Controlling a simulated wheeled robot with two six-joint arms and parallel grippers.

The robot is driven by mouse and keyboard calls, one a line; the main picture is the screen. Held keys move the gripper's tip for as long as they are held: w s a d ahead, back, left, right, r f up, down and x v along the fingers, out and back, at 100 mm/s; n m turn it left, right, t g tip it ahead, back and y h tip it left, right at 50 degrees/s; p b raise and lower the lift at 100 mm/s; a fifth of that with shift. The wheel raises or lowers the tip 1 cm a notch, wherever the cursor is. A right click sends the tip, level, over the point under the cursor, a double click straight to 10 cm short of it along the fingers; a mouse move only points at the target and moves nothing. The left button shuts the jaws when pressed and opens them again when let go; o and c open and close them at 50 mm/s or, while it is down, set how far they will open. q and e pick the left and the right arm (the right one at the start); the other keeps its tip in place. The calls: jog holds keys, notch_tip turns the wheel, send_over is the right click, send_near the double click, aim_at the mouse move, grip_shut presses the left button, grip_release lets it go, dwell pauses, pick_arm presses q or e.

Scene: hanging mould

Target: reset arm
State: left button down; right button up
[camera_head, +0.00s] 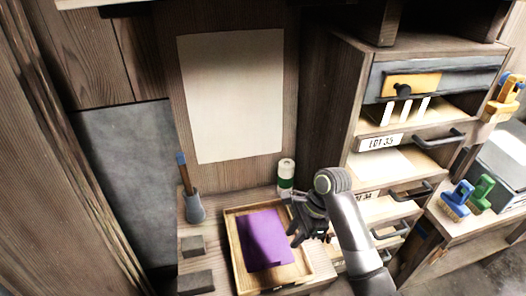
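My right gripper (291,219) is dark and sits above the right side of a wooden tray (236,262). Its arm reaches in from the lower right. Its fingers look spread apart, and I see nothing between them. A purple flat piece (264,240) lies in the tray, just left of the gripper. The gripper hides part of the tray's right rim. I cannot tell whether the gripper touches anything. My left gripper is not in view.
A green-and-white can (286,174) stands behind the tray. A grey cup (194,208) with a blue-tipped stick and dark blocks (195,282) are left of it. A drawer cabinet (344,95) with protruding handles stands close to my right arm. Brushes (481,192) lie farther right.

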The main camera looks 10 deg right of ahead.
jog(key=s+d+f+n+t+h, duration=0.1)
jog(key=s+d+f+n, duration=0.25)
jog(key=s, duration=0.25)
jog(key=s+d+f+n+t+h, duration=0.1)
jog(key=s+d+f+n, duration=0.1)
jog(key=s+n, duration=0.25)
jog(key=s+d+r+n+t+h, duration=0.1)
jog(key=s+d+n+h, duration=0.2)
jog(key=s, duration=0.4)
jog(key=s+d+r+n+t+h, duration=0.1)
jog(key=s+d+r+n, duration=0.1)
jog(key=s+d+n, duration=0.35)
notch_tip(320, 180, down, 26)
jog(key=s+g+b, duration=0.1)
jog(key=s+b, duration=0.1)
jog(key=s+a+f+g+b, duration=0.1)
jog(key=s+f, duration=1.4)
jog(key=f, duration=0.3)
jog(key=shift+a+g+y, duration=0.25)
jog(key=shift+g+y, duration=0.05)
